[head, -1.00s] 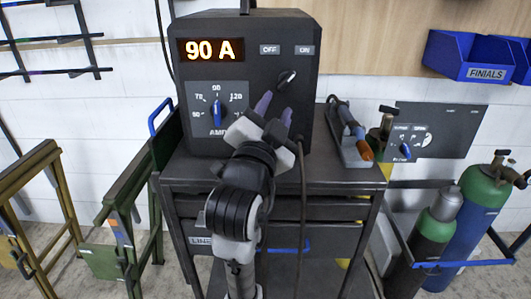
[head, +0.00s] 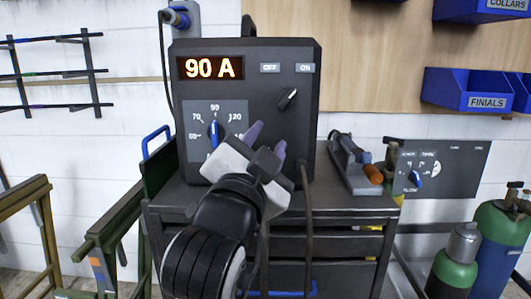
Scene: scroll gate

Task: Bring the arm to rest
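My gripper (head: 267,141) is in front of the lower right of the black power unit's face. Its two purple-tipped fingers are apart with nothing visible between them. The power unit (head: 300,150) shows a lit "90 A" display (head: 210,68). Its blue-pointer amps dial (head: 214,131) has its pointer up near 90, and its lower part is partly hidden by my gripper. The black off/on knob (head: 288,98) is turned toward the ON side, above and right of the fingertips and apart from them. My arm comes in from below.
The unit stands on a dark cart (head: 350,207) with a torch in a holder (head: 352,165) at right. Gas cylinders (head: 497,235) stand at far right, with a small dial panel (head: 450,168) behind. Blue bins (head: 480,93) hang on the wall. Gate frames (head: 110,235) stand at left.

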